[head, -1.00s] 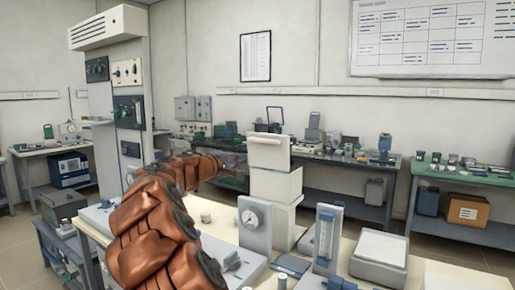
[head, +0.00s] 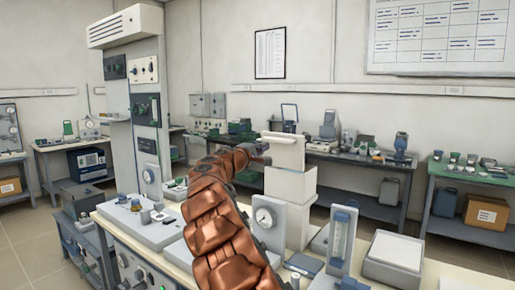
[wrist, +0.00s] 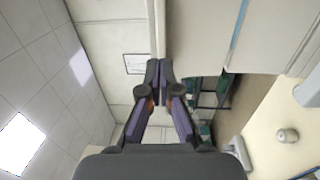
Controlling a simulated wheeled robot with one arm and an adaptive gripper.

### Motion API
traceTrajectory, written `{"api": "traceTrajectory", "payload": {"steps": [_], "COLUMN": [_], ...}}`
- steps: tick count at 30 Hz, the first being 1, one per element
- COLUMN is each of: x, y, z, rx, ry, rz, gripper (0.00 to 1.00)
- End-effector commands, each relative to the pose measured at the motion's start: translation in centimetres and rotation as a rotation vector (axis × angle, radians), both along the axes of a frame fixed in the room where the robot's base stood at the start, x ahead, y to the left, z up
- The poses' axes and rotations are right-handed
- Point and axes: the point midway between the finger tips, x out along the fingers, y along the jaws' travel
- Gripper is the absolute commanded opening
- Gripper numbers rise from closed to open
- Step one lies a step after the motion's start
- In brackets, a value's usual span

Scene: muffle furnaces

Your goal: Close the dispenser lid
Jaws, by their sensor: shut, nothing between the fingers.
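The white dispenser (head: 290,186) stands on the cream bench in the head view. Its lid (head: 284,152) is raised, a pale upright panel with a small dark mark at its top. My gripper (head: 266,153) is at the left side of the lid, near its upper part; I cannot tell whether it touches. In the wrist view my gripper (wrist: 159,66) is shut, its fingertips together and empty. A large pale panel (wrist: 205,32), which seems to be part of the dispenser, lies close beside the fingertips there.
A dial gauge (head: 266,217) stands in front of the dispenser, close to my arm. A blue-tubed meter (head: 340,238) and a white-topped device (head: 395,254) stand to the right. A tall furnace column (head: 147,105) rises at the left.

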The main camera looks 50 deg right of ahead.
Motion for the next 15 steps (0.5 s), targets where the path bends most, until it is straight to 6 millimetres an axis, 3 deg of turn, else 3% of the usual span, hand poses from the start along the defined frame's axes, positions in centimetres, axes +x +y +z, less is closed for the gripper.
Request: {"api": "traceTrajectory", "payload": {"steps": [15], "x": [0.2], "y": [-5.2], "z": [0.7], "rx": [0.0], "ry": [-0.001], "rz": [0.0], "gripper": [0.0]}}
